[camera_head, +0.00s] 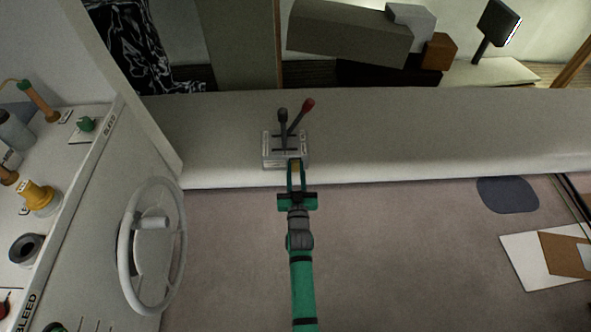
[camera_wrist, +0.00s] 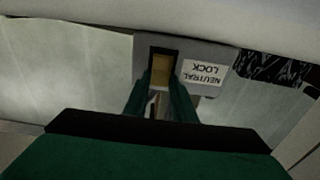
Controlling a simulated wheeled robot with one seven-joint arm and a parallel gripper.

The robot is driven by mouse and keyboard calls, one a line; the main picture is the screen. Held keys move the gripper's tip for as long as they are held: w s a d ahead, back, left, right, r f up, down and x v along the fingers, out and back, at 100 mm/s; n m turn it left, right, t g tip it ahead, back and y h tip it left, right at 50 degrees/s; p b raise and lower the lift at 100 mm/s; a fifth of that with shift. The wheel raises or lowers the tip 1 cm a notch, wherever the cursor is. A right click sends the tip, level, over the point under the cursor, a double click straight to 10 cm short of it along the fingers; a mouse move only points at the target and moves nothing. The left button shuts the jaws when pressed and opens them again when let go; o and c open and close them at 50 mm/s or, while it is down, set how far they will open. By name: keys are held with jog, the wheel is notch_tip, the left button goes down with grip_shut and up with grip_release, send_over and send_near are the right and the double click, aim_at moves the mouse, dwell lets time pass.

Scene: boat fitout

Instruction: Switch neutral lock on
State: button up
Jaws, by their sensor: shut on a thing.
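The lever box (camera_head: 284,148) sits on the edge of the long pale bench. It carries a dark lever (camera_head: 283,116) and a red-knobbed lever (camera_head: 307,105). In the wrist view a label reading "NEUTRAL LOCK" (camera_wrist: 204,73), upside down, is beside a dark recess with a yellow-brown neutral lock piece (camera_wrist: 161,70). My gripper (camera_head: 296,172) is at the front face of the box. In the wrist view its green fingers (camera_wrist: 162,98) are close around the yellow-brown piece, shut on it. The fingertips partly hide the lower part of the recess.
A white steering wheel (camera_head: 152,246) stands at left on a pale console with several fittings. The pale bench top (camera_head: 430,125) is clear to the right of the lever box. A dark round mat (camera_head: 507,194) and flat boards (camera_head: 545,258) lie on the carpeted floor at right.

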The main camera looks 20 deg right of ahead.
jog(key=shift+f, duration=0.15)
jog(key=shift+s+d+f+t+h, duration=0.15)
jog(key=shift+t+h, duration=0.1)
jog(key=shift+t, duration=0.25)
jog(key=shift+w+d+f+t+h, duration=0.15)
jog(key=shift+t+h, duration=0.1)
jog(key=shift+t, duration=0.25)
jog(key=shift+s+a+f+t, duration=0.1)
jog(key=shift+f+t, duration=0.05)
jog(key=shift+t, duration=0.35)
jog(key=shift+s+f+t, duration=0.1)
jog(key=shift+t, duration=0.4)
jog(key=shift+a, duration=0.1)
jog(key=o, duration=1.1)
jog(key=shift+c, duration=0.2)
jog(key=shift+a, duration=0.1)
jog(key=v, duration=1)
jog(key=shift+s, duration=0.3)
